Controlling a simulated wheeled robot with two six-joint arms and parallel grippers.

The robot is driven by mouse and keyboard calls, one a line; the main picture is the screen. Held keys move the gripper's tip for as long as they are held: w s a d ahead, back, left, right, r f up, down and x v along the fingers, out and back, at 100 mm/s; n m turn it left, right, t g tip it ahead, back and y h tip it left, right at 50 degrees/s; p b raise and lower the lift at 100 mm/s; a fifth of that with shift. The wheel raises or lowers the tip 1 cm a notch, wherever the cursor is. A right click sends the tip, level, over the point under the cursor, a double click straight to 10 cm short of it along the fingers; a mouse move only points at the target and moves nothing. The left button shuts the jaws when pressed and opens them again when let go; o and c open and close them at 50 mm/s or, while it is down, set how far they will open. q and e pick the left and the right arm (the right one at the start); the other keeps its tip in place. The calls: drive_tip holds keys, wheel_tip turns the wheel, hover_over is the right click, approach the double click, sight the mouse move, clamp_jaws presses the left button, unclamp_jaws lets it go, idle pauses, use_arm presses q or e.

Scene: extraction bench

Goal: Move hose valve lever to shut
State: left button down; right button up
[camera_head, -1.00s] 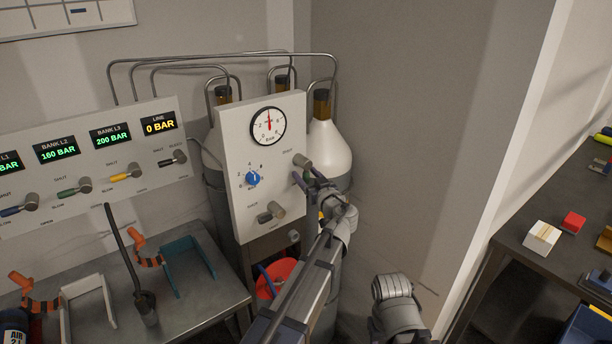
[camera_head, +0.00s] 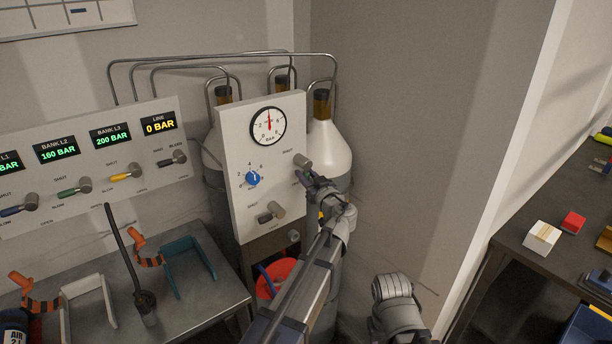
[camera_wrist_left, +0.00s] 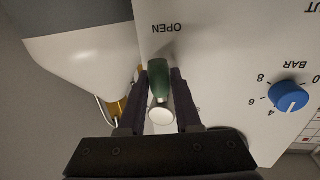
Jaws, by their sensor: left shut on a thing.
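The hose valve lever is on the right side of the white gauge panel (camera_head: 236,200). Its grey hub (camera_head: 302,160) shows in the head view beside a SHUT label. In the left wrist view its green handle (camera_wrist_left: 158,77) lies between the fingers, close to the OPEN label, with a pale round end towards me. My left gripper (camera_head: 308,179) is at this lever, shut on it; its dark fingers (camera_wrist_left: 163,100) flank the handle in the wrist view. The fingers partly hide the handle in the head view. My right gripper is not in view.
The panel also has a blue dial (camera_head: 253,178), a round gauge (camera_head: 268,126) and a lower lever (camera_head: 272,212). White-topped cylinders (camera_head: 329,148) stand behind. A bank panel (camera_head: 90,190) with several levers is at left. A red bucket (camera_head: 281,270) is below.

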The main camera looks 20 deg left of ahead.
use_arm(q)
drive_tip(key=shift+s+a+m, duration=0.1)
drive_tip(key=shift+m, duration=0.2)
drive_tip(key=m+p, duration=0.1)
drive_tip(key=m, duration=0.1)
drive_tip(key=s+a+r+m+g+p, duration=0.1)
drive_tip(key=m+p, duration=0.1)
drive_tip(key=m, duration=0.1)
drive_tip(key=s+m+p, duration=0.1)
drive_tip(key=m, duration=0.1)
drive_tip(key=shift+a+r+m+g, duration=0.2)
drive_tip(key=shift+a+m+g, duration=0.05)
drive_tip(key=shift+m+g, duration=0.15)
drive_tip(key=m+p, duration=0.1)
drive_tip(key=r+m+g+p, duration=0.1)
drive_tip(key=m, duration=0.1)
drive_tip(key=shift+s+a+m, duration=0.2)
drive_tip(key=shift+m, duration=0.1)
drive_tip(key=shift+s+a+r+m+g+y+p, duration=0.1)
drive_tip(key=shift+r+m+g+p, duration=0.2)
drive_tip(key=shift+m, duration=0.35)
drive_tip(key=shift+d+r+m+g+y+p, duration=0.15)
drive_tip(key=shift+m+p, duration=0.2)
drive_tip(key=shift+m, duration=0.25)
drive_tip(key=shift+s+a+r+m+g+y+p, duration=0.1)
drive_tip(key=shift+a+r+m+p, duration=0.2)
drive_tip(key=shift+m, duration=0.35)
drive_tip(key=shift+w+d, duration=0.1)
drive_tip(key=shift+d, duration=0.05)
